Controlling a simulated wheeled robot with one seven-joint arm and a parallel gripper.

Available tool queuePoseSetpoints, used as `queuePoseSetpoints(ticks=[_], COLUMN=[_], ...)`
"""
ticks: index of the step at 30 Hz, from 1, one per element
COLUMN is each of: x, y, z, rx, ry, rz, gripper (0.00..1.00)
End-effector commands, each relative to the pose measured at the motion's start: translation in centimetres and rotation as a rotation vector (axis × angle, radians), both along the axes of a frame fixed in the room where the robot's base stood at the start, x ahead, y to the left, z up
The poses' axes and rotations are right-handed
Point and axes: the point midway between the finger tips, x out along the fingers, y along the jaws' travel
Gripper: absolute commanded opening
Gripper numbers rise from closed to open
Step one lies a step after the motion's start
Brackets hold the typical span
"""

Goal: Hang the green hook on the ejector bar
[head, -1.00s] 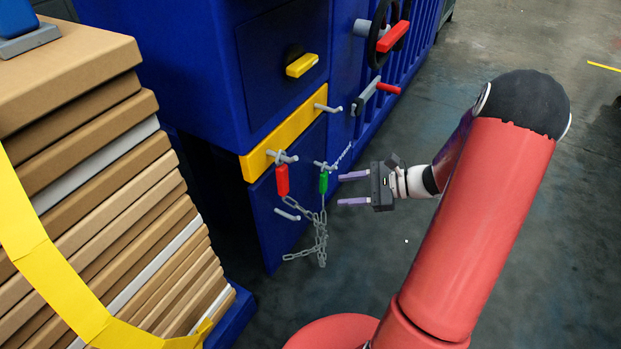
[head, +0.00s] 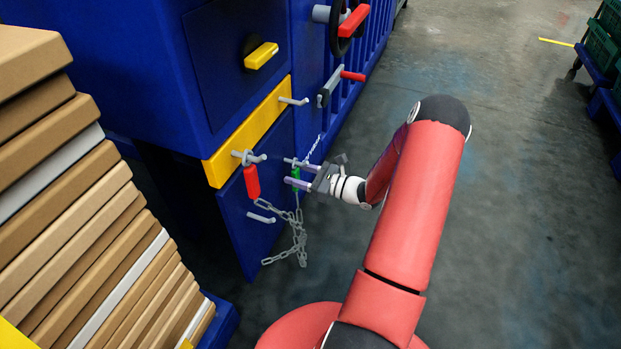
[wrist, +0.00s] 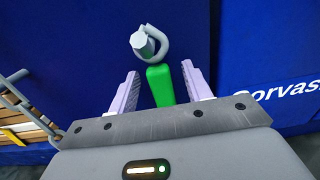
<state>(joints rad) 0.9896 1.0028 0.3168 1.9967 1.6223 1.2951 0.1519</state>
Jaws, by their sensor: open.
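The green hook (head: 296,174) hangs on a grey peg on the blue machine's lower panel; its grey loop (wrist: 160,44) curls around the peg's end (wrist: 142,43) in the wrist view. My gripper (head: 288,171) is open around the green handle (wrist: 160,84), one purple finger on each side, with gaps visible. A yellow bar (head: 222,164), seemingly the ejector bar, crosses the panel up and left. One grey peg (head: 293,100) on it is empty. The red hook (head: 252,182) hangs from its other peg. The fingers partly hide the green hook in the head view.
A grey chain (head: 300,240) dangles below the hooks. A red-handled lever (head: 352,76) and a yellow handle (head: 262,55) are above. Stacked boxes (head: 75,230) stand at left.

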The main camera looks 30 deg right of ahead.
Motion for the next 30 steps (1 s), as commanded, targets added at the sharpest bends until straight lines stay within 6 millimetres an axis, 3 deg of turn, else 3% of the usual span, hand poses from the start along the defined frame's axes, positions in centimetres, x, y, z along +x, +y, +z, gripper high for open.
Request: queuePoseSetpoints(ticks=[12, 24, 30], x=[0.84, 0.81, 0.81], y=[0.65, 0.64, 0.65], z=[0.0, 0.0, 0.32], rx=[-0.001, -0.001, -0.001], ry=[0.001, 0.001, 0.001], rz=[0.0, 0.0, 0.001], gripper=[0.49, 0.0, 0.0])
